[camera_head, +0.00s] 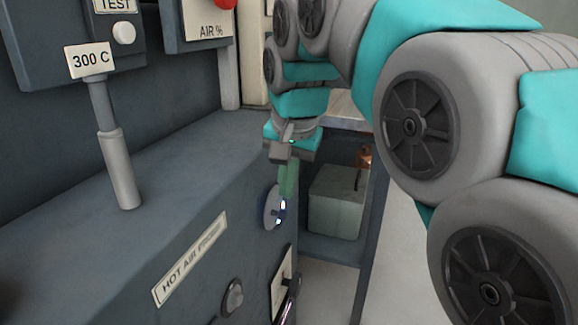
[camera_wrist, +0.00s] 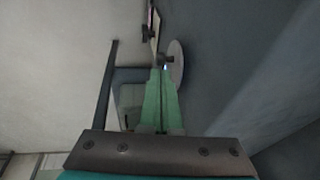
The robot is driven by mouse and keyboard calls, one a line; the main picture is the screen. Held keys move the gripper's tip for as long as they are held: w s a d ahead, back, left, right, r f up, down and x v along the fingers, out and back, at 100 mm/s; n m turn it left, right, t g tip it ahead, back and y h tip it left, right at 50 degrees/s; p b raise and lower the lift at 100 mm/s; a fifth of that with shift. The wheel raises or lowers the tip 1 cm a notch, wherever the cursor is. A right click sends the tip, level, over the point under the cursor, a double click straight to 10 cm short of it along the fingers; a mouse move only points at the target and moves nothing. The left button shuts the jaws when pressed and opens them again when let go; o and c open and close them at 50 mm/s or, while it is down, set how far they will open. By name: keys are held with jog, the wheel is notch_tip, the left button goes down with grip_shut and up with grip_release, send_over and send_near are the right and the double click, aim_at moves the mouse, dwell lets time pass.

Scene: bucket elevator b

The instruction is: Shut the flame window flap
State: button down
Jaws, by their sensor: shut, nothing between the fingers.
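A round grey disc (camera_head: 271,208) sits on the side face of the dark machine, and I take it to be the flame window flap. Small blue-white bright spots show at its right side. The disc also shows in the wrist view (camera_wrist: 178,64), seen obliquely, with a bright spot near the fingertips. My gripper (camera_head: 286,194) has green fingers, shut and empty, pointing down just beside the disc's upper right edge. In the wrist view the fingertips (camera_wrist: 161,71) overlap the disc's left side; I cannot tell whether they touch it. The fingers hide part of the disc.
A "HOT AIR" label (camera_head: 190,259), a round knob (camera_head: 233,297) and a small plate (camera_head: 283,284) are on the machine. A grey lever (camera_head: 119,175) stands on its top. Behind the gripper, a shelf holds a pale box (camera_head: 335,203). Floor is clear at lower right.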

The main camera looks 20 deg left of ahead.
aim_at(284, 212)
jog(key=shift+x, duration=2.15)
jog(key=shift+f, duration=0.1)
